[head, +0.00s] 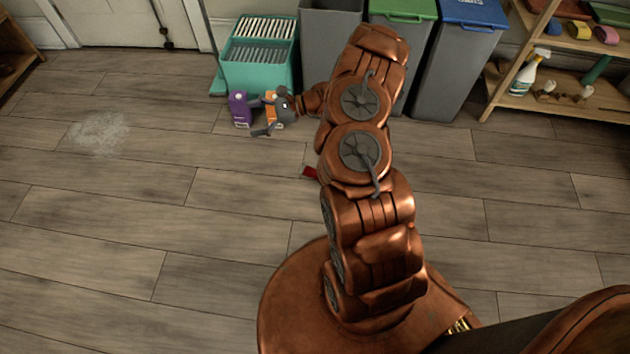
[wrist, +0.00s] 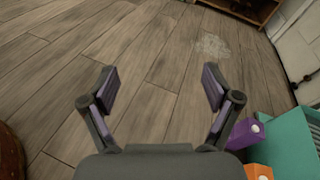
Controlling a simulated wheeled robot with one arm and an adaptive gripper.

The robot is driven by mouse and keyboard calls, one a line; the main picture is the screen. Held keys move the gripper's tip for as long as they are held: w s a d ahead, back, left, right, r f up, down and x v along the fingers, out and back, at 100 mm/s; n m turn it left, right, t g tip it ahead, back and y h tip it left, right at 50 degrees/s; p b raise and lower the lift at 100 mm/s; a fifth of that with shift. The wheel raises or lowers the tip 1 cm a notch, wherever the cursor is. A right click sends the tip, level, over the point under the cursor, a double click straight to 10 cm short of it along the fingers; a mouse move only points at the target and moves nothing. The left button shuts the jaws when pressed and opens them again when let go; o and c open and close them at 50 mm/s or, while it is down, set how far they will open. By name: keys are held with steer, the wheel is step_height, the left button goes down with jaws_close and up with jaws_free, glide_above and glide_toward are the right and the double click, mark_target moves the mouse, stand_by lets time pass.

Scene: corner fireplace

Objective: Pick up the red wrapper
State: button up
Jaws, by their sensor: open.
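A small red piece, which looks like the red wrapper (head: 310,172), lies on the wooden floor in the head view, partly hidden behind my arm. It does not show in the wrist view. My gripper (head: 258,117) is up and left of it in the head view, in front of the purple and orange cartons. In the wrist view my gripper (wrist: 160,85) is open, with only bare floor planks between its fingers.
A purple carton (head: 240,110) and an orange carton (head: 272,101) stand by a teal crate (head: 258,75). Grey bins with green (head: 403,9) and blue (head: 474,12) lids are behind my arm. A wooden shelf (head: 570,95) stands at right. A pale dusty patch (head: 98,133) marks the open floor at left.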

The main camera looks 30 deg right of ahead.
steer(key=s+d+f+m+t+h+b, duration=0.1)
steer(key=s+d+f+m+h+b, duration=0.1)
steer(key=d+f, duration=0.5)
steer(key=s+d+f+m+t+h+b, duration=0.2)
steer(key=s+d+f+m+b, duration=0.2)
steer(key=f, duration=1.4)
steer(key=s+d+f+m+t+h+b, duration=0.2)
steer(key=d+f+b, duration=0.4)
steer(key=d+f, duration=0.6)
steer(key=shift+s+f+m+h+b, duration=0.3)
steer(key=shift+s+f+m+h, duration=0.2)
steer(key=shift+s+f+m, duration=0.25)
steer(key=shift+w+a+f, duration=0.1)
steer(key=shift+w+f, duration=0.1)
steer(key=shift+f, duration=0.1)
steer(key=shift+b+x, duration=0.95)
steer(key=shift+x, duration=0.65)
steer(key=b+x, duration=0.2)
steer(key=x, duration=0.1)
steer(key=shift+w+a, duration=0.1)
steer(key=shift+a, duration=0.05)
steer(key=shift+w+a, duration=0.2)
steer(key=shift+w, duration=0.15)
steer(key=c, duration=0.8)
